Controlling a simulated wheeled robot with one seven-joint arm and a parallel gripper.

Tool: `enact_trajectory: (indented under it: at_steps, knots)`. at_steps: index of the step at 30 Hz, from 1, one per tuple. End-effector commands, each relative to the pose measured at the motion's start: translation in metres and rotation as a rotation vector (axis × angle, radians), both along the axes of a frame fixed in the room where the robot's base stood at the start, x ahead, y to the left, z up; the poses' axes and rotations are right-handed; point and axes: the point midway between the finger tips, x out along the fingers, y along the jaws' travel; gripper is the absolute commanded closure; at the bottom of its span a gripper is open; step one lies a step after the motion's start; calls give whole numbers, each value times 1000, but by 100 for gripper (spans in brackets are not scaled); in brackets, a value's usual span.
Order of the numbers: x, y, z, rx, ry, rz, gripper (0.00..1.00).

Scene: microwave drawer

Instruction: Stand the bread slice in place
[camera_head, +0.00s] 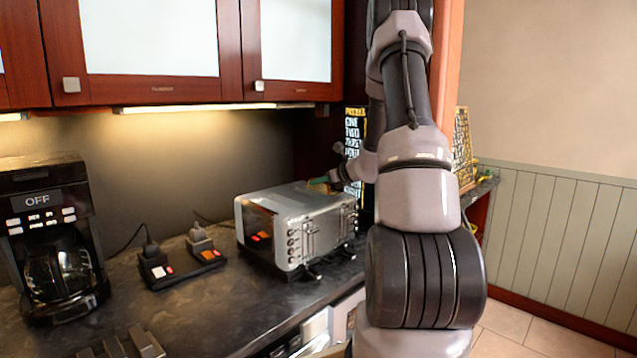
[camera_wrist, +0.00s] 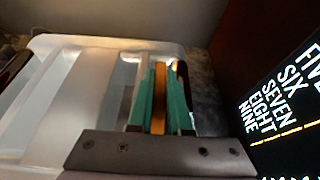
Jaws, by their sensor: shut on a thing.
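The silver toaster (camera_head: 297,215) stands on the dark counter, and its pale top with long slots fills the left of the wrist view (camera_wrist: 50,110). My gripper (camera_head: 320,182) is over the toaster's far right end in the head view. In the wrist view its two green fingers (camera_wrist: 160,105) are shut on the bread slice (camera_wrist: 158,98), a narrow brown strip seen edge-on. The slice is over the right side of the toaster top, close to a slot. Its lower part is hidden, so I cannot tell whether it is inside the slot.
A lettered black board (camera_wrist: 275,105) stands close on the right in the wrist view. A coffee maker (camera_head: 55,240) and power strips with plugs (camera_head: 180,262) are left of the toaster. Wall cabinets (camera_head: 160,50) hang above. The counter front (camera_head: 220,315) has some clear room.

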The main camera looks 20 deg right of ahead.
Motion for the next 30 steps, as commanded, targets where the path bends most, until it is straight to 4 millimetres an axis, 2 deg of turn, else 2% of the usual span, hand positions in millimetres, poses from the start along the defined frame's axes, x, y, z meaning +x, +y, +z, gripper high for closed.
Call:
enact_trajectory:
  at_steps: [3, 4, 6, 19, 23, 30]
  knots:
    - [0, 0, -3, 1, 0, 1, 100]
    - [0, 0, -3, 1, 0, 1, 80]
    - [0, 0, -3, 0, 0, 0, 53]
    - [-4, -2, 3, -1, 0, -1, 53]
    - [-23, -9, 11, -2, -1, -1, 53]
    - [-68, -26, 31, -2, -1, -3, 53]
